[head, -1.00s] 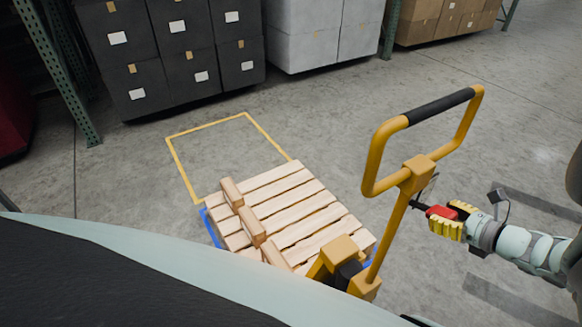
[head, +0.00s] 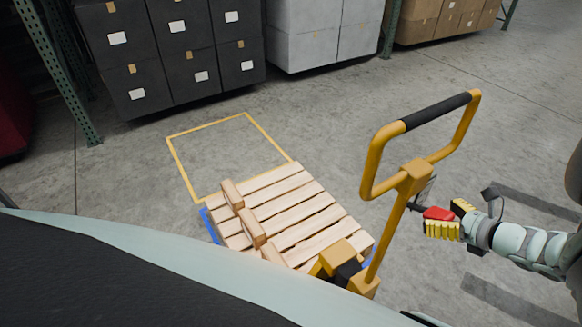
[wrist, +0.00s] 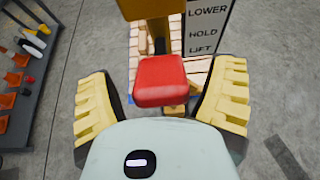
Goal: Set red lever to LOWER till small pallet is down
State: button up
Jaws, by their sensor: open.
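The red lever (head: 438,213) sits on the yellow pallet jack handle (head: 400,190), on its right side. In the wrist view the red lever knob (wrist: 160,81) is between the two yellow fingers of my gripper (wrist: 162,100), with gaps on both sides. My gripper is open. The label plate (wrist: 207,30) reads LOWER, HOLD, LIFT from top to bottom. The knob appears below the LIFT word in that view, but I cannot tell its exact setting. The small wooden pallet (head: 290,210) is at the jack's front; its height off the floor is unclear.
A yellow floor outline (head: 180,165) lies behind the pallet, with bare concrete inside. Blue marking (head: 209,226) shows at the pallet's edge. Dark boxes (head: 180,50) and grey boxes (head: 310,30) stand at the back. A shelf with orange cones (wrist: 20,70) is at left in the wrist view.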

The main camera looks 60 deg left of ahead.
jog(key=v, duration=1.2)
